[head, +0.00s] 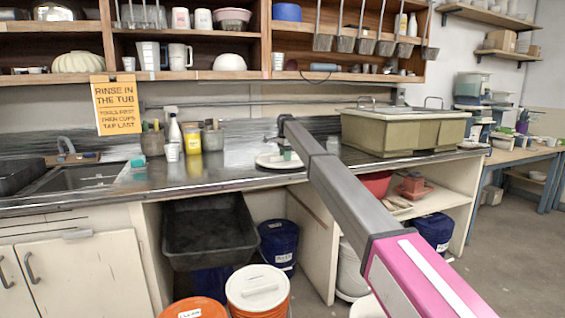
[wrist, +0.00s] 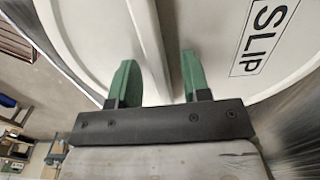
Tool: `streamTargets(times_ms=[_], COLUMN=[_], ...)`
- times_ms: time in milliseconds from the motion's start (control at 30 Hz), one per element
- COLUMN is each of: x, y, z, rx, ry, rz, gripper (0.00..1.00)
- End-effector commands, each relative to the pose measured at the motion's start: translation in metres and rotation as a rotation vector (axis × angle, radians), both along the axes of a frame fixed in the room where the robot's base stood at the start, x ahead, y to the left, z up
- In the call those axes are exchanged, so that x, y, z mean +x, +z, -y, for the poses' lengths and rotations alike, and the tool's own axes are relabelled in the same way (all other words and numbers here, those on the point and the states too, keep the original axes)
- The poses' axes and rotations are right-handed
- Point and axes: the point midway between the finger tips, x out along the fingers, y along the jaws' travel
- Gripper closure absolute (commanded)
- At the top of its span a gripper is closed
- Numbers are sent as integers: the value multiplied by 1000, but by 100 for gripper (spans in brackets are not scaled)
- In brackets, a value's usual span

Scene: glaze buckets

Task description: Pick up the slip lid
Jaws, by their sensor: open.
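The slip lid (head: 268,162) is a white round lid lying on the metal counter in the head view. In the wrist view the lid (wrist: 215,30) fills much of the picture, with a black-framed SLIP label at the upper right. A raised white bar handle (wrist: 148,45) runs across it. My gripper (wrist: 158,78) has green fingers, open, one on each side of the handle's near end; I see a gap on both sides. In the head view my gripper (head: 286,154) is a small green shape over the lid, partly hidden by my arm.
A large olive tub (head: 390,132) stands on the counter right of the lid. A yellow container (head: 213,138) and cups stand to the left, near the sink (head: 80,180). Shelves with hanging scoops are above. Lidded buckets (head: 258,288) and a black bin (head: 208,228) are below.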

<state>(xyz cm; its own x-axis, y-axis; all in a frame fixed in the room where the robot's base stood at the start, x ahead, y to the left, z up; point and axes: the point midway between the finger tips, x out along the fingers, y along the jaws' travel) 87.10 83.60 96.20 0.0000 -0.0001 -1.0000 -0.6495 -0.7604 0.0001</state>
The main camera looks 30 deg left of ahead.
Motion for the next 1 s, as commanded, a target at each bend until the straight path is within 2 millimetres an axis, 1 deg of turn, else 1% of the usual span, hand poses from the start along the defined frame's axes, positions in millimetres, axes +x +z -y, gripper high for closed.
streamTargets(times_ms=[500, 533, 567, 600, 667, 1000], x=[0, 0, 0, 0, 0, 0], y=[-4, -4, -4, -4, -4, -3], z=[0, 0, 0, 0, 0, 0], rx=[0, 0, 0, 0, 0, 1], ry=[0, 0, 0, 0, 0, 0], rz=[0, 0, 0, 0, 0, 1], gripper=[56, 60, 69, 82, 100, 100])
